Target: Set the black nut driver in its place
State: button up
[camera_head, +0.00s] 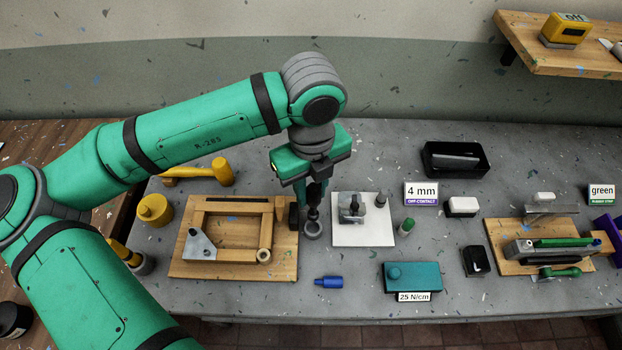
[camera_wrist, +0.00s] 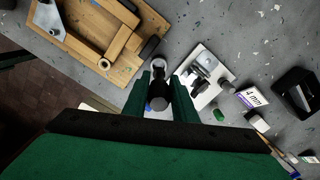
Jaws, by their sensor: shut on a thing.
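My gripper (camera_head: 316,190) is shut on the black nut driver (camera_head: 312,213), which hangs roughly upright, shaft down. In the wrist view the nut driver (camera_wrist: 158,92) sits between the two green fingers (camera_wrist: 161,88). A small grey ring-shaped holder (camera_head: 312,231) stands on the table right under it, between the wooden frame and the white plate. The holder (camera_wrist: 159,61) also shows just past the driver in the wrist view. The driver's lower end is at or just over the holder's far rim; I cannot tell whether it is inside.
The wooden board with a frame (camera_head: 181,268) is close on the left. A white plate with a metal clamp (camera_head: 363,236) is close on the right. A blue driver-like piece (camera_head: 328,282) lies in front. A teal box (camera_head: 412,277), black tray (camera_head: 455,158) and yellow mallet (camera_head: 200,172) are farther off.

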aim_at(311, 184)
jog(key=shift+s, duration=0.1)
dwell(0.3)
notch_tip(311, 184, down, 2)
jog(key=shift+f, duration=1.3)
jog(key=shift+f, duration=1.65)
jog(key=o, duration=1.1)
jog(key=shift+o, duration=0.2)
notch_tip(311, 184, up, 11)
jog(key=shift+s+f, duration=0.1)
